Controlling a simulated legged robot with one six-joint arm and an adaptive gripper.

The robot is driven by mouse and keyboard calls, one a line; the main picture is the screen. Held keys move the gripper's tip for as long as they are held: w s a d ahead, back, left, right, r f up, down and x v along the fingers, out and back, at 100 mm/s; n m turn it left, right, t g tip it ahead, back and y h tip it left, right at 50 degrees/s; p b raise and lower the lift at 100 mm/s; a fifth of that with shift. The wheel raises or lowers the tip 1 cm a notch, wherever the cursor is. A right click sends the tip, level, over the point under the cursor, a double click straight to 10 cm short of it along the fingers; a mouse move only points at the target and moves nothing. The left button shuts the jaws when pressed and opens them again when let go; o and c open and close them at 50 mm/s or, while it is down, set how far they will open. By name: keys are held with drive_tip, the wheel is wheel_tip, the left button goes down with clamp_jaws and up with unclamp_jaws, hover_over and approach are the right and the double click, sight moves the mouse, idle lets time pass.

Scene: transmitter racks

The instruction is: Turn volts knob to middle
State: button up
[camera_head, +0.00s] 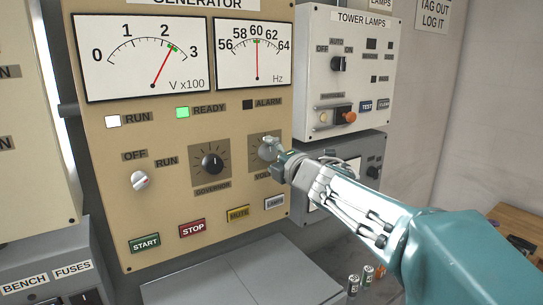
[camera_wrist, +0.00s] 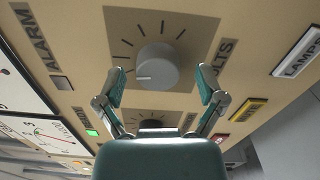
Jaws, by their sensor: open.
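The grey volts knob (camera_wrist: 157,66) sits on a dark square dial plate with tick marks, beside the VOLTS label (camera_wrist: 222,55). A pale line on its face points left in the wrist view. My gripper (camera_wrist: 161,78) is open, with one finger on each side of the knob and a visible gap to both in that view. I cannot tell how deep the fingers reach. In the head view my gripper (camera_head: 276,162) is at the volts dial, and the knob (camera_head: 268,147) is partly hidden behind it. The V x100 meter (camera_head: 148,58) has its needle between 2 and 3.
The black governor knob (camera_head: 213,162) is left of the volts dial. LAMPS, MUTE (camera_head: 238,214), STOP (camera_head: 192,228) and START buttons lie below. A white tower lamps box (camera_head: 350,70) stands right. A grey cabinet top (camera_head: 240,280) is below.

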drive_tip(key=c, duration=1.2)
drive_tip(key=shift+o, duration=0.2)
drive_tip(key=shift+m, duration=0.3)
drive_tip(key=shift+f+m, duration=0.1)
drive_tip(key=shift+m, duration=0.5)
drive_tip(key=o, duration=1.2)
drive_tip(key=shift+c, duration=0.2)
